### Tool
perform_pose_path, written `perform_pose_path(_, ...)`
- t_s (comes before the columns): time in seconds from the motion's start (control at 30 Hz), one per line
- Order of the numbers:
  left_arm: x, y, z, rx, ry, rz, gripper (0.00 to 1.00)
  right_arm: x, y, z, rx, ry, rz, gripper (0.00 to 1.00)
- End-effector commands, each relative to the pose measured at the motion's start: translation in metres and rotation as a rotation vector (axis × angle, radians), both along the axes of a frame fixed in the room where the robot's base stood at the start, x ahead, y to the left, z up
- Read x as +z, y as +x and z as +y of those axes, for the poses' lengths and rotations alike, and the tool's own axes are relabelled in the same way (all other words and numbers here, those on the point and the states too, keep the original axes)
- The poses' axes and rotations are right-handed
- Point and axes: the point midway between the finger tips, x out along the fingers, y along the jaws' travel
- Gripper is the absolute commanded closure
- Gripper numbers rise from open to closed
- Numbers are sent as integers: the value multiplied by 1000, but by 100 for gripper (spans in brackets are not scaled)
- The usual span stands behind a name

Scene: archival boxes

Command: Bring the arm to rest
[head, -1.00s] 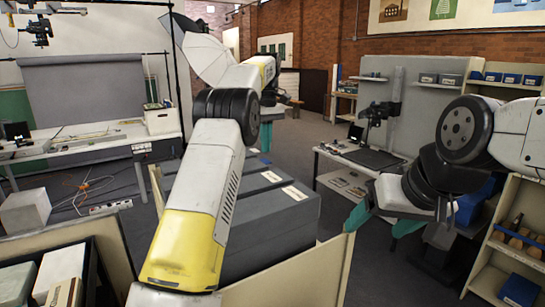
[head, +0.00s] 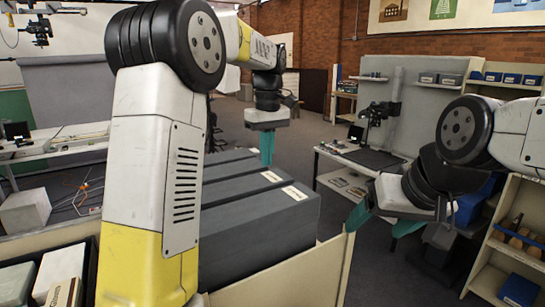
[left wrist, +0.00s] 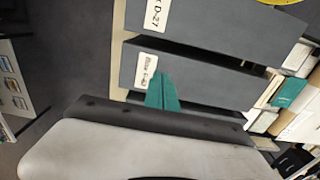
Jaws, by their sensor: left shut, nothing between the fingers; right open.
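My left arm (head: 155,180), white and yellow with black joints, rises through the left of the head view and bends over the grey boxes. My left gripper (head: 267,148) hangs with its teal fingers together and empty, pointing down above or behind the grey archival boxes (head: 262,222). In the left wrist view its teal fingertips (left wrist: 162,92) appear in front of a dark box with a white label (left wrist: 146,70); contact cannot be judged. My right gripper (head: 383,222) is open and empty at the right, its teal fingers spread.
The boxes stand in a cream-walled container (head: 300,275). A shelf unit (head: 512,245) with blue bins stands at the right. A white-topped table with a dark mat (head: 375,158) stands behind my right arm. Open floor lies between.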

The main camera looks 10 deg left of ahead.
Motion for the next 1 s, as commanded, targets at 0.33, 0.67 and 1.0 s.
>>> perform_pose_path(0.33, 18, -55, 25, -130, -83, -95, 100, 0, 0, 0, 0, 0, 0, 26)
perform_pose_path(0.67, 14, -171, 52, -456, -132, -378, 100, 0, 0, 0, 0, 0, 0, 26)
perform_pose_path(1.0, -24, -244, 55, -670, -35, -574, 100, 0, 0, 0, 0, 0, 0, 26)
